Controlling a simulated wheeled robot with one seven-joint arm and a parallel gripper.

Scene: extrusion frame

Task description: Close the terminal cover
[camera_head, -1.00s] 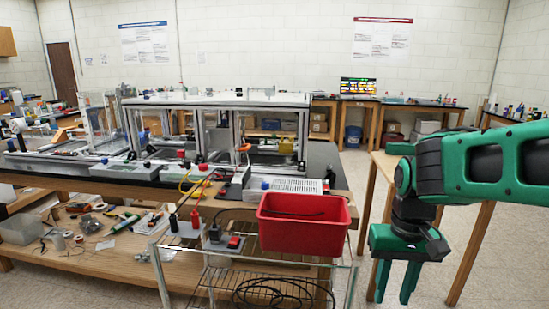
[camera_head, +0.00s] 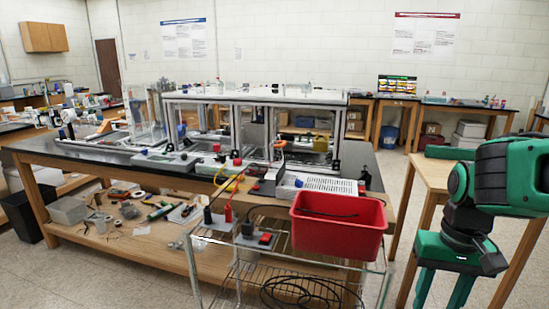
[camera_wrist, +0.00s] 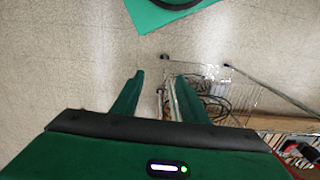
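I cannot make out a terminal cover for certain in either view. A light grey slotted box (camera_head: 327,186) lies behind the red bin. Whether any of these carries an open cover is too small to tell. My gripper (camera_head: 446,292) hangs at the right, pointing down, apart from the workbench. In the wrist view my gripper (camera_wrist: 159,76) has its two fingers apart with nothing between them.
A red bin (camera_head: 338,224) sits on a wire cart (camera_head: 225,262) in front of the workbench (camera_head: 75,157). An aluminium extrusion frame (camera_head: 340,125) stands on the bench. A wooden table (camera_head: 432,172) is behind my arm. Floor is clear at lower left.

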